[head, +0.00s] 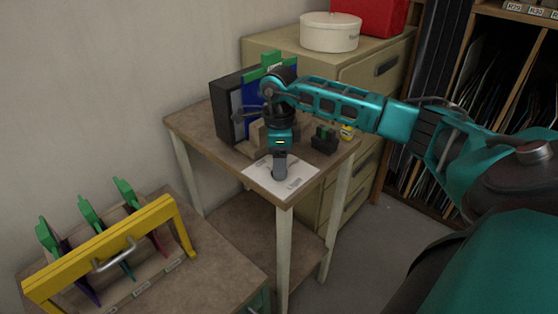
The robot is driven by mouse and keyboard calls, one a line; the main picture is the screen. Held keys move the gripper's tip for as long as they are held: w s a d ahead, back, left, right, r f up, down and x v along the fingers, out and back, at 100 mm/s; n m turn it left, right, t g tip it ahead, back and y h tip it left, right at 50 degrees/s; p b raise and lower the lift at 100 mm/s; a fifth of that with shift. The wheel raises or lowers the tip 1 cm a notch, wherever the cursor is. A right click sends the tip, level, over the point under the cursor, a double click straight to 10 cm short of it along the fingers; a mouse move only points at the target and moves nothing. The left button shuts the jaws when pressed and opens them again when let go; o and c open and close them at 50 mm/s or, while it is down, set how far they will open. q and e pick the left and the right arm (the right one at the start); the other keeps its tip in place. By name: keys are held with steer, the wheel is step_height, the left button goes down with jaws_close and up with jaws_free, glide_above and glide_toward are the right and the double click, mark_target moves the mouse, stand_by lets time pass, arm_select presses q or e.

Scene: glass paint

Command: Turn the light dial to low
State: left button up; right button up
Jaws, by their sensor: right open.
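A white label sheet (298,181) with small print lies on the front corner of the small table. The light dial cannot be made out; the gripper covers the middle of the sheet, where it may be. My right gripper (279,172) points down over this sheet, with its tip at or just above it. It is open, though the gap between its fingers is hard to see. A dark box with a pale front (231,112) stands behind the gripper, beside a blue panel with a green top (266,74). My left gripper is out of view.
The small table (190,124) also holds a dark block (324,140) and a small yellow container (347,132). At lower left, a yellow frame (100,250) stands with several green-handled panels. A drawer cabinet (368,72) with a round white box (331,33) is behind.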

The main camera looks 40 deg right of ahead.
steer(key=c, duration=1)
steer(key=shift+c, duration=0.2)
steer(key=shift+m, duration=0.3)
steer(key=m+p, duration=0.1)
steer(key=m, duration=0.3)
steer(key=shift+r, duration=0.1)
steer(key=shift+m+p, duration=0.65)
steer(key=shift+m, duration=1.35)
steer(key=o, duration=1)
